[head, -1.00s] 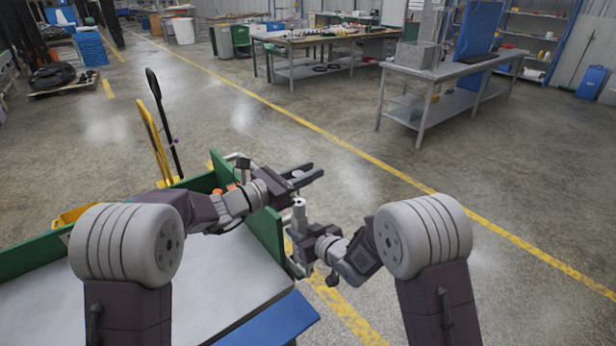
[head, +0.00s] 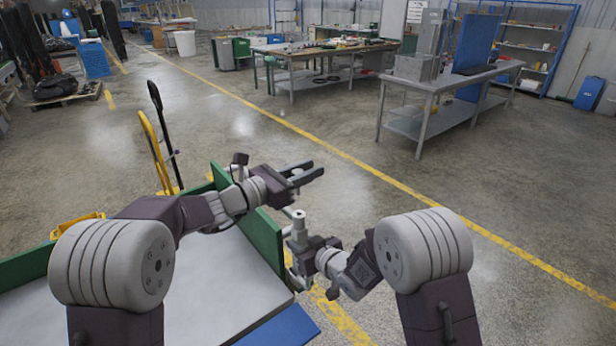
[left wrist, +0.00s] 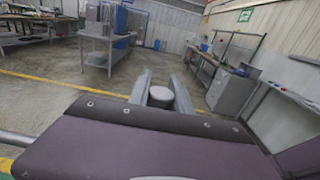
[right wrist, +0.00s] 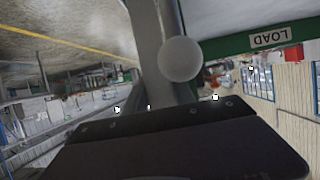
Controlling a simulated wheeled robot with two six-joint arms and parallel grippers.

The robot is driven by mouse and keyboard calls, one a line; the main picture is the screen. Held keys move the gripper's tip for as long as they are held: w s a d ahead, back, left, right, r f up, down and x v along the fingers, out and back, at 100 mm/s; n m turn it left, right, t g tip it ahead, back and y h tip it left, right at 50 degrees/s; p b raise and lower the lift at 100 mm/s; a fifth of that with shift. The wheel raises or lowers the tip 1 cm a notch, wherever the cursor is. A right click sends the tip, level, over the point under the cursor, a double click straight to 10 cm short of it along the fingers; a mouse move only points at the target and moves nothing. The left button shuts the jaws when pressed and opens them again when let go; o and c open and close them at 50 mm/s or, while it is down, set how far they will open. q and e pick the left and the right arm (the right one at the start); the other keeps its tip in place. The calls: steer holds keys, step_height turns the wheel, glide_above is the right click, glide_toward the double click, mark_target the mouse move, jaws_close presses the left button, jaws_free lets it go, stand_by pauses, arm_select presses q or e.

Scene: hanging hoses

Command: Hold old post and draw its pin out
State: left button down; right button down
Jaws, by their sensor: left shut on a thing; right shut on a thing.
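The old post (head: 299,220) is a short, pale grey upright cylinder beside the green wall of a cart. My right gripper (head: 299,243) is shut on it from the right. A pale round end shows between the right fingers in the right wrist view (right wrist: 180,60). My left gripper (head: 308,172) is above the post and is shut on a small piece, which I take for the pin; its pale round head (left wrist: 160,95) sits between the fingers in the left wrist view. A gap shows between the left gripper and the post top. The pin's lower end is not clear.
The green-walled cart (head: 262,238) with a pale deck (head: 215,275) is at the lower left. A yellow hand truck (head: 155,150) stands behind it. A grey bench (head: 450,75) is far off at the back right.

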steer(key=c, duration=1)
jaws_free()
steer(key=shift+d, duration=0.1)
steer(key=shift+o, duration=0.2)
steer(key=v, duration=0.7)
steer(key=shift+s+d, duration=0.1)
steer(key=shift+s, duration=0.05)
